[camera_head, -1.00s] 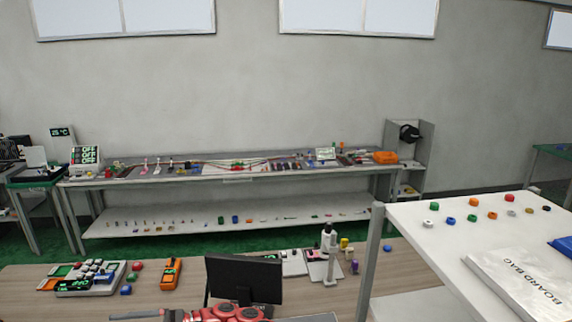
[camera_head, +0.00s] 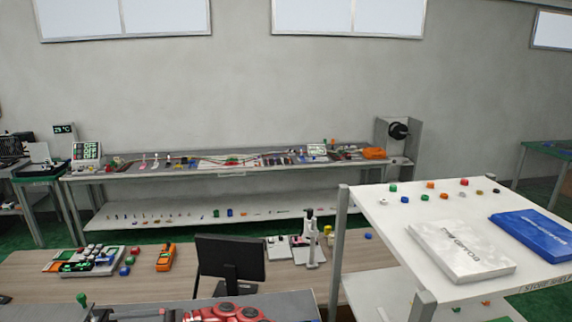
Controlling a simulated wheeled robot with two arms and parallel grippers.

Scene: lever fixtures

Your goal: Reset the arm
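No lever arm can be made out clearly. Red rounded parts (camera_head: 226,313) show at the bottom edge, by a near grey surface (camera_head: 285,306); they are cut off and I cannot tell what they belong to. A small dark item with a green top (camera_head: 83,300) shows to their left, also cut off. Neither of my grippers can be made out.
A black monitor (camera_head: 230,258) stands on a wooden table (camera_head: 185,285) with an orange meter (camera_head: 165,257). A long workbench (camera_head: 210,172) lines the wall.

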